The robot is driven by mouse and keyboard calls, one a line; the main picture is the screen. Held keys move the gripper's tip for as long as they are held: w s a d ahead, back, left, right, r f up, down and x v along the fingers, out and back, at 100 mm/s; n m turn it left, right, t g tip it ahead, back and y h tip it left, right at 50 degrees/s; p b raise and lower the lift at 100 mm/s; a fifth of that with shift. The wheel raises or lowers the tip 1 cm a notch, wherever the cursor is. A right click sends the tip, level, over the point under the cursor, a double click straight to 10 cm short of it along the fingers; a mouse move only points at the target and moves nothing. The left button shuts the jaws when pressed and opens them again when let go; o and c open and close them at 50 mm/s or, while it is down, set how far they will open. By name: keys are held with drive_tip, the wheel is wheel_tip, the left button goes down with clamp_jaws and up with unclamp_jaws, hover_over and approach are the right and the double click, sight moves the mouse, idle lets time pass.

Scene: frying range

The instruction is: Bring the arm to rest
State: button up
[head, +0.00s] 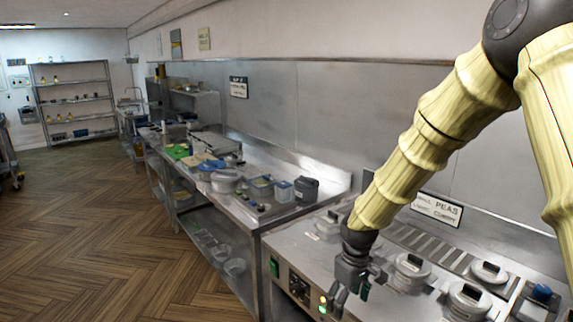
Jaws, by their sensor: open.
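My gripper (349,290) hangs at the end of my yellow-sleeved arm, low over the front left part of the steel range top (385,300). Its fingers point down and it is open. I see nothing between the fingers. The arm reaches in from the upper right and bends down to the range. I cannot tell whether the fingertips touch anything.
Several lidded round pots (411,266) sit in the range to the right of my gripper. A control panel with a green switch (274,267) faces the aisle. A steel table (257,218) with containers stands left of the range. The wood floor (110,230) is clear.

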drive_tip(key=s+f+m+y+b, duration=0.1)
drive_tip(key=s+f, duration=0.2)
drive_tip(key=f, duration=0.7)
drive_tip(key=s+f+m+b, duration=0.1)
drive_tip(key=s+f, duration=0.3)
drive_tip(key=f, duration=0.6)
drive_tip(key=s+d+f+m+b, duration=0.1)
drive_tip(key=s+f, duration=0.4)
drive_tip(key=s, duration=0.5)
drive_tip(key=s+d+f+m, duration=0.2)
drive_tip(key=s+f, duration=0.4)
drive_tip(key=s, duration=0.4)
drive_tip(key=s+d+f+m+h+b, duration=0.1)
drive_tip(key=s+f, duration=0.4)
drive_tip(key=s, duration=0.5)
drive_tip(key=d+m, duration=0.1)
drive_tip(key=d, duration=0.1)
drive_tip(key=shift+s+d+f+m+b, duration=0.2)
drive_tip(key=shift+d+f+m+b, duration=0.1)
drive_tip(key=shift+d+f, duration=0.05)
